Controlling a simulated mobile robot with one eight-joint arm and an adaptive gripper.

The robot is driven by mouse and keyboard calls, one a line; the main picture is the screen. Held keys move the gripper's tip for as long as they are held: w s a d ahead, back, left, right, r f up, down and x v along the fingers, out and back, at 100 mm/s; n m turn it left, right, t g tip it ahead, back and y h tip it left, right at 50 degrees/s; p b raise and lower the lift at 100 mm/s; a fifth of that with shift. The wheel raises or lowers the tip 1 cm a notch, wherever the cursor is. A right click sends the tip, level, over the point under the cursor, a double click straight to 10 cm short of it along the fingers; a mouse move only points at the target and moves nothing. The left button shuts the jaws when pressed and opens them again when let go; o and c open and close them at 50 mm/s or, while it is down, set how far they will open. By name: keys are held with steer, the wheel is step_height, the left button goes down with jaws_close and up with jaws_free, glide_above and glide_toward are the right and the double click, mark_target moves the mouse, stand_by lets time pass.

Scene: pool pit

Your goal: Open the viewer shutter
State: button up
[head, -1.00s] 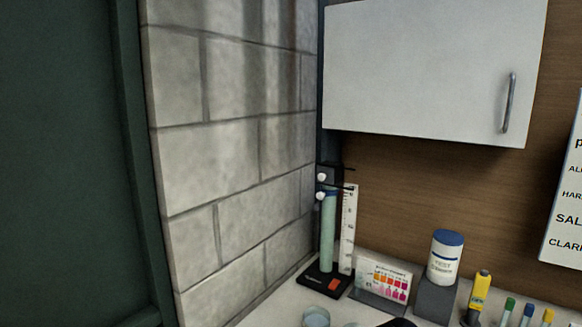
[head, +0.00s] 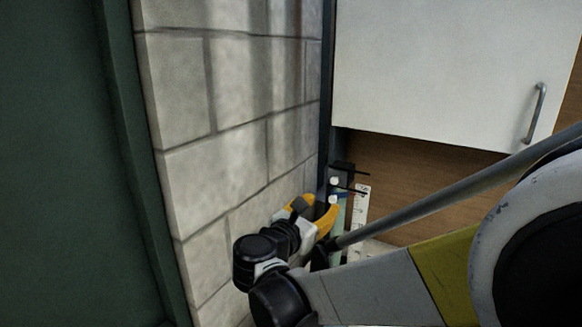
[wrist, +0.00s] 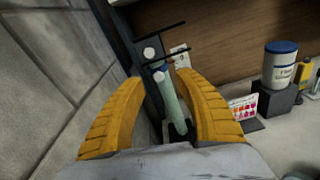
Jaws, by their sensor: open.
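A pale green tube (head: 338,222) stands upright in a dark stand in the corner. Its black top part (head: 342,173) carries two white knobs and two thin black rods. The same tube (wrist: 170,100) and knobs (wrist: 149,54) show in the wrist view. I cannot tell which part is the viewer shutter. Nothing is held, and contact cannot be told.
A grey block wall (head: 215,140) is close on the left. A white cabinet (head: 440,75) hangs above right. A white ruler (head: 360,205) stands beside the tube.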

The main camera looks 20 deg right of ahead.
mark_target(334, 181)
steer(key=shift+n+t+h, duration=0.3)
steer(key=shift+n+h, duration=0.1)
steer(key=shift+n, duration=0.4)
steer(key=x, duration=0.3)
steer(key=r+b+x, duration=0.1)
steer(key=x, duration=0.3)
steer(key=w+r+b+x, duration=0.1)
steer(key=x, duration=0.3)
steer(key=shift+a, duration=0.45)
jaws_close()
